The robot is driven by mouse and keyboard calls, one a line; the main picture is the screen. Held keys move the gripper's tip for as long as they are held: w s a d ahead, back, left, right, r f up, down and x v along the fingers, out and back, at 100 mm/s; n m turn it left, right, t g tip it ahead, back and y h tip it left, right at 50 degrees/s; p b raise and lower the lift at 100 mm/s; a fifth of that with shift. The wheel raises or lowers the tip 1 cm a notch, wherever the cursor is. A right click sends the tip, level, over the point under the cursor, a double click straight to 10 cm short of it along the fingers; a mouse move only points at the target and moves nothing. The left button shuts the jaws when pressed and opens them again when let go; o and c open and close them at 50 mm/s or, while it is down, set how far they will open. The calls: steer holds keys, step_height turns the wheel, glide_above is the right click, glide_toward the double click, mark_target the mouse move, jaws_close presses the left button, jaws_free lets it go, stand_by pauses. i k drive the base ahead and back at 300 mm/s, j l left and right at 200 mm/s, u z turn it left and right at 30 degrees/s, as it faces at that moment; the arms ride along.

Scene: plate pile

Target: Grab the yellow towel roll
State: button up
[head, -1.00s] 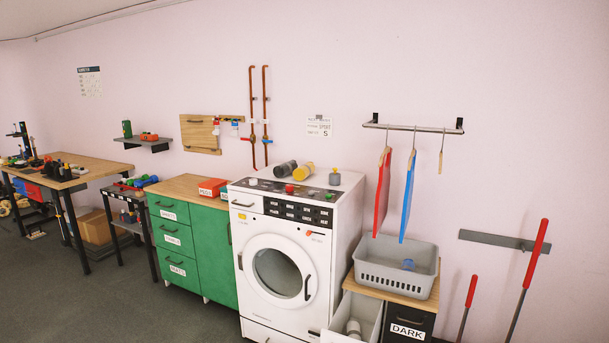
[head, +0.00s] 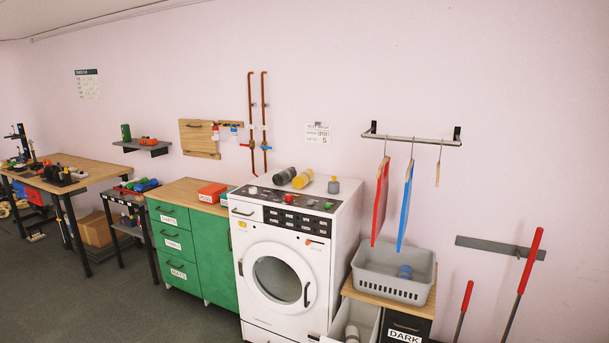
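The yellow towel roll (head: 303,178) lies on its side on top of the white washing machine (head: 345,213), towards the back. A dark grey roll (head: 284,176) lies just to its left, close beside it; I cannot tell whether they touch. A grey bottle-like item with a yellow top (head: 334,185) stands to the right of the yellow roll. My gripper is not in view.
A green cabinet (head: 217,250) with a red box (head: 212,193) stands left of the machine. A grey basket (head: 390,290) and an open drawer (head: 367,320) are at its right. Red and blue items (head: 404,210) hang from a rail. Floor at lower left (head: 120,310) is clear.

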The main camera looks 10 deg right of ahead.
mark_target(299, 181)
steer(key=i+j+z, duration=0.15)
steer(key=i, duration=0.25)
steer(key=i+j+z, duration=0.1)
steer(key=i+j, duration=0.25)
steer(key=i+j+z, duration=0.15)
steer(key=i+j, duration=0.25)
steer(key=i+j+z, duration=0.1)
steer(key=i+j, duration=0.25)
steer(key=i+j+z, duration=0.15)
steer(key=i+j, duration=0.15)
steer(key=j, duration=0.15)
steer(key=i+j+z, duration=0.15)
steer(key=i+j, duration=0.15)
steer(key=j, duration=0.15)
steer(key=i+j+z, duration=0.1)
steer(key=i+j, duration=0.2)
steer(key=j, duration=0.2)
steer(key=i+j+z, duration=0.15)
steer(key=i+j, duration=0.15)
steer(key=j, duration=0.2)
